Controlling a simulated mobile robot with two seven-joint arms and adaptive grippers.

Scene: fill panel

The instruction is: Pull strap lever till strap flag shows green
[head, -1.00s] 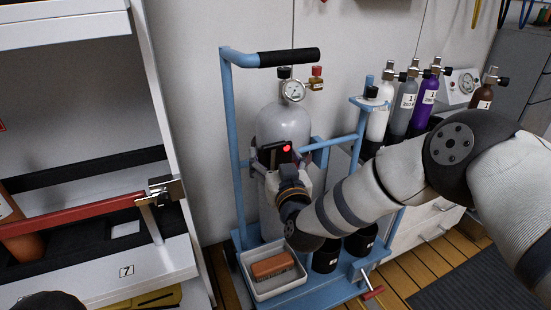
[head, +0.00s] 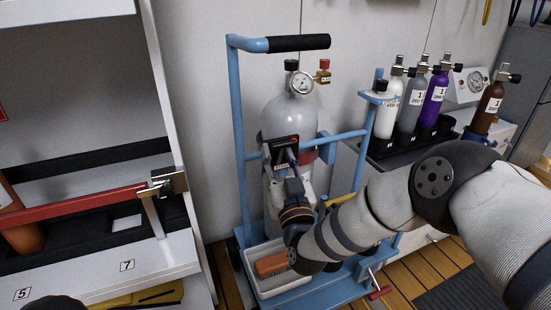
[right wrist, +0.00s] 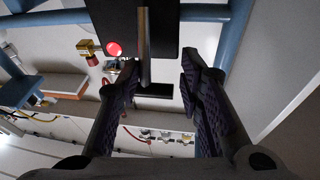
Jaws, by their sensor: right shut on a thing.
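The grey gas cylinder (head: 290,118) stands upright in a blue cart, with a dark strap around it. A black strap box sits on the strap at the cylinder's front, and its strap flag (head: 295,140) shows red. The red flag (right wrist: 114,48) is also clear in the right wrist view. The strap lever (right wrist: 145,50) is a thin upright plate in front of the black box. In the head view, my right gripper (head: 289,162) is just below the box, partly hidden.
The blue cart (head: 238,130) frames the cylinder closely with posts and a crossbar. A white tray with a brown block (head: 272,264) lies at its foot. Several small bottles (head: 411,105) stand behind right. A white shelf (head: 100,265) is at left.

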